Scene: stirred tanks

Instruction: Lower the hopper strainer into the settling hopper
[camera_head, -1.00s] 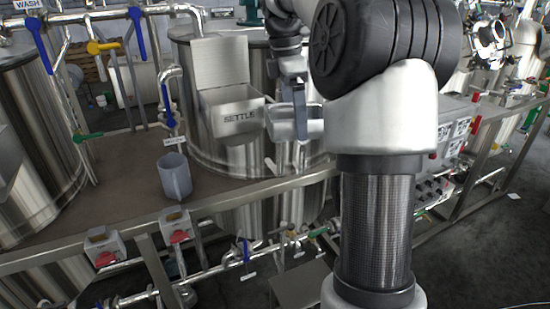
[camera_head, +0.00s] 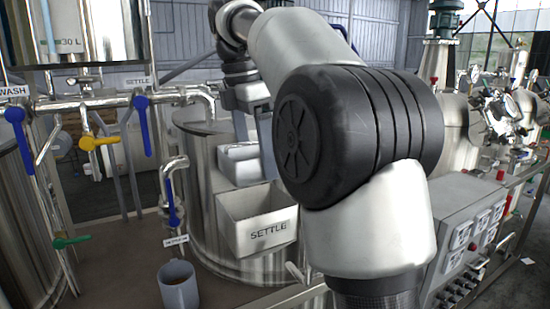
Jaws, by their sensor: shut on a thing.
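The settling hopper (camera_head: 266,236) is a pale metal box labelled SETTLE, fixed at the front of a steel tank. Its open mouth faces up. The hopper strainer (camera_head: 240,168) is a light grey, box-shaped basket. It hangs from my gripper (camera_head: 254,138) just above the hopper's back left part, as seen here. My gripper is shut on the strainer, at its upper side; my arm partly hides the grip. The strainer's lower edge appears close to the hopper's rim, but I cannot tell whether they touch.
A grey mug (camera_head: 179,288) stands on the brown deck at front left. A pipe with a blue-handled valve (camera_head: 171,200) rises left of the hopper. Blue and yellow valve handles sit on the pipes further left. A control box (camera_head: 467,228) is at right.

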